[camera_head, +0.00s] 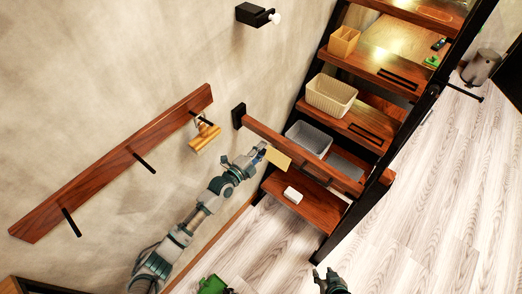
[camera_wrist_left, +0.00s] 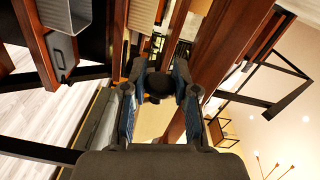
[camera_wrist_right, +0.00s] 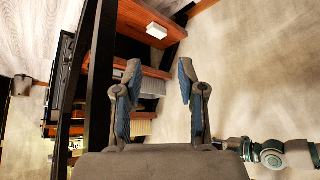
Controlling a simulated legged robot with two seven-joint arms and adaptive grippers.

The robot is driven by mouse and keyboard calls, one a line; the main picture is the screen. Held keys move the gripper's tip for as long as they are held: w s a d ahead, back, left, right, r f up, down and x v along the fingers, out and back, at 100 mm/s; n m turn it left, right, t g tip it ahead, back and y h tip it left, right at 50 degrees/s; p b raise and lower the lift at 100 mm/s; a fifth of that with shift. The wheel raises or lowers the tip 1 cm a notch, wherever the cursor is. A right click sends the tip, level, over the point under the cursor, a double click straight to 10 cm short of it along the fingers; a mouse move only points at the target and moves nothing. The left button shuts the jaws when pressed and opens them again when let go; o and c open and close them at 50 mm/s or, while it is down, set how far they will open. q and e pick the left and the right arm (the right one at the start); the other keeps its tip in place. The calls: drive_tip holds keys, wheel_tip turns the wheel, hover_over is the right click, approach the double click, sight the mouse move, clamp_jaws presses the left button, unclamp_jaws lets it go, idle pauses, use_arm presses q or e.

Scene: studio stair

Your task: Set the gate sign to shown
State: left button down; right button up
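The gate is a wooden bar (camera_head: 305,158) slanting across the lower stair from a dark wall bracket. A tan card-like sign (camera_head: 279,158) hangs at it near the wall end; I cannot read its face. My left gripper (camera_head: 262,149) is right beside the sign's left edge. In the left wrist view its fingers (camera_wrist_left: 158,80) are apart, with a dark round knob (camera_wrist_left: 157,86) between them and a tan panel (camera_wrist_left: 152,117) behind; a firm grip does not show. My right gripper (camera_head: 325,275) is low in the head view. In the right wrist view its fingers (camera_wrist_right: 158,75) are apart and empty.
The stair treads hold a white block (camera_head: 293,195), a grey bin (camera_head: 309,139), a cream basket (camera_head: 331,95) and a tan box (camera_head: 344,41). A peg rail (camera_head: 115,160) with a hanging wooden brush-like item (camera_head: 204,136) is on the wall. Open floor (camera_head: 440,200) lies right.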

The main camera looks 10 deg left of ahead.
use_arm(q)
drive_tip(key=shift+f, duration=0.15)
use_arm(e)
drive_tip(key=shift+s+d, duration=0.1)
drive_tip(key=shift+s, duration=0.2)
